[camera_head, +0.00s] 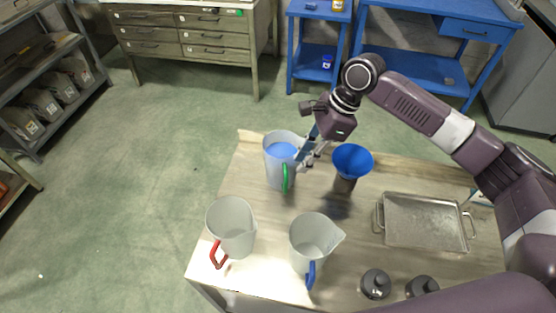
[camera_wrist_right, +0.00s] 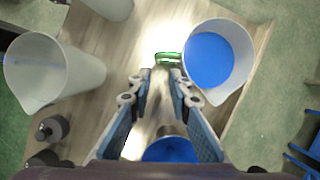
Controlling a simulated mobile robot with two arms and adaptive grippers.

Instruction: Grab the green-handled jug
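The green-handled jug (camera_head: 274,172) stands upright at the back left of the worktop, with blue liquid inside. Its green handle (camera_head: 285,178) faces the front of the worktop. In the right wrist view the jug (camera_wrist_right: 239,48) is at upper right and its handle (camera_wrist_right: 168,58) lies just beyond my fingertips. My right gripper (camera_head: 306,157) is beside the jug, on its right; it also shows in the right wrist view (camera_wrist_right: 160,78). Its fingers are apart with nothing between them. Whether a fingertip touches the handle I cannot tell. My left gripper is not in view.
A blue funnel (camera_head: 352,160) on a dark vessel stands close right of my right gripper. A red-handled jug (camera_head: 231,228) and a blue-handled jug (camera_head: 312,242) stand in front. A metal tray (camera_head: 420,222) lies right, with black lidded objects (camera_head: 375,284) at the front edge.

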